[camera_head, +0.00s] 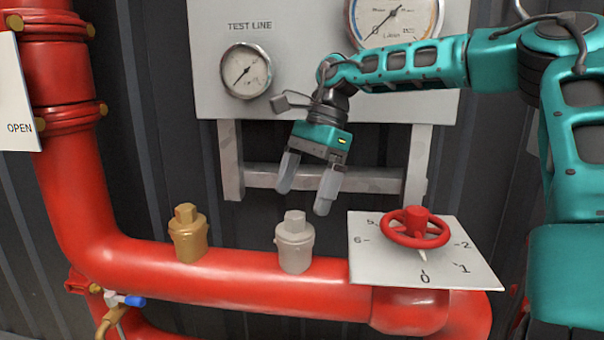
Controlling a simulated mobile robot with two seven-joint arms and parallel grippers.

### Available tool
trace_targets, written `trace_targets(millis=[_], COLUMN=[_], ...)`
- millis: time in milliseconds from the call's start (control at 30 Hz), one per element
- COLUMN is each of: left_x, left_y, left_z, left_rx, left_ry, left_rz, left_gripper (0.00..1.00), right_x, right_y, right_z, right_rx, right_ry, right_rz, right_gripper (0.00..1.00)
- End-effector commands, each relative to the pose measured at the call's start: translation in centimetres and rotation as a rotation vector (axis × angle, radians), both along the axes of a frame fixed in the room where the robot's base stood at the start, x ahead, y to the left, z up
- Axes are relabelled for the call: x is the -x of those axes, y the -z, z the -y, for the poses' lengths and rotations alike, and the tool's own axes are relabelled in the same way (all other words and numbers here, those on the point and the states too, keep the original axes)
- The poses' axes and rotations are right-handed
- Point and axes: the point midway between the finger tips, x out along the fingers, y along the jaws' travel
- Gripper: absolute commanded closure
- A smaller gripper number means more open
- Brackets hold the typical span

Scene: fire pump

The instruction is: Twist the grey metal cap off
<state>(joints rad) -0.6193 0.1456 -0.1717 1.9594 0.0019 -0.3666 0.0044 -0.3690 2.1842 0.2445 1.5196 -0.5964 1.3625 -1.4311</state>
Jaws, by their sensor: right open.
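The grey metal cap (294,243) stands upright on the horizontal red pipe (230,280), with a narrower block-shaped top. My right gripper (305,192) is open and empty, pointing down above the cap. Its two grey fingers are spread apart, and its fingertips show a little higher than the cap's top without visible contact. My left gripper is not in view.
A brass cap (187,235) stands left of the grey one. A red handwheel (415,227) on a white numbered plate (472,262) is close on the right. Behind is a gauge panel (300,95) on a grey frame. A blue-handled valve (125,299) is at lower left.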

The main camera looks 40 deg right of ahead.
Motion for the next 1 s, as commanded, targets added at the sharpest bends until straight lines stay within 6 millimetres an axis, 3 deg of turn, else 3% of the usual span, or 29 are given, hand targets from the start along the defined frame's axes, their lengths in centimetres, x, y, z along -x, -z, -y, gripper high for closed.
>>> trace_targets(millis=[100, 300, 667, 1000], left_x=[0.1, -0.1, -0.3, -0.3], left_y=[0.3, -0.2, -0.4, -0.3], left_z=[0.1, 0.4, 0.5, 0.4], left_rx=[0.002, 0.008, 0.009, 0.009], left_ry=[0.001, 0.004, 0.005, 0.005], left_rz=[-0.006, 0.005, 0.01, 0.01], left_gripper=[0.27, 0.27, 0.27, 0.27], right_x=[0.0, -0.1, -0.2, -0.2], right_y=[2.0, 4.1, 4.7, 4.7], right_z=[-0.7, -1.6, -1.9, -1.9], right_rx=[0.0, 0.001, 0.0, 0.0], right_ry=[-0.001, 0.0, 0.001, 0.001], right_rz=[-0.005, -0.003, -0.001, -0.001], right_gripper=[0.0, 0.0, 0.0, 0.3])
